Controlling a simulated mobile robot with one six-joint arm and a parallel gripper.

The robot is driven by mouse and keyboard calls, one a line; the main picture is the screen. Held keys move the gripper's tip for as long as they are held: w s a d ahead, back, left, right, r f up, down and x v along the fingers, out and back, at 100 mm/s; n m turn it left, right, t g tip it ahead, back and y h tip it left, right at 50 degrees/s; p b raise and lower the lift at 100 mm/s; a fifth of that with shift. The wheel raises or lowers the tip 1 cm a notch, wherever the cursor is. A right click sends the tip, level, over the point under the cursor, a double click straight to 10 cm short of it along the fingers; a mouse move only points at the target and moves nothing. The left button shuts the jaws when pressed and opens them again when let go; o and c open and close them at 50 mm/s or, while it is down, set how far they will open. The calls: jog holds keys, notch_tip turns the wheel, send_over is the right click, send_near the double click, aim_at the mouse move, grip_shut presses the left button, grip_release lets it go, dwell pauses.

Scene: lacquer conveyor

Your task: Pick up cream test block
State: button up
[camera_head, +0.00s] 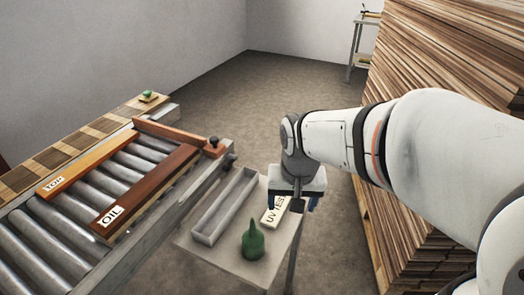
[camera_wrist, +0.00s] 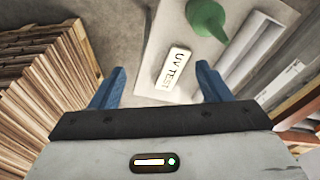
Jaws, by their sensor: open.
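The cream test block (camera_head: 269,215) lies flat on a small pale table (camera_head: 205,247), with "UV TEST" lettered on its top. Its far end is hidden behind my gripper in the head view. In the wrist view the whole block (camera_wrist: 174,69) shows, slightly tilted, beyond and between my blue fingers. My gripper (camera_head: 291,203) is open and empty, above the table near the block. In the wrist view the two fingertips (camera_wrist: 161,68) stand wide apart on either side of the block, not touching it.
A green pointed bottle (camera_head: 253,241) and a grey open tray (camera_head: 224,206) stand on the same table, close to the block. A roller conveyor (camera_head: 60,240) with wooden bars marked "TOP" and "OIL" is at left. A tall stack of boards (camera_head: 450,60) rises at right.

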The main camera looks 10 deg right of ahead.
jog(key=w+f+m+g, duration=0.1)
jog(key=w+f+m, duration=0.3)
jog(key=w, duration=0.5)
send_near(276, 209)
jog(key=shift+w+d+f+m+g, duration=0.2)
jog(key=shift+w+m+g, duration=0.1)
jog(key=shift+g, duration=0.1)
jog(key=shift+f, duration=0.3)
notch_tip(276, 209, down, 7)
jog(key=shift+a+f+p, duration=0.15)
jog(key=shift+f+p, duration=0.05)
jog(key=shift+p, duration=0.1)
jog(key=c, duration=1.1)
jog(key=shift+r, duration=0.1)
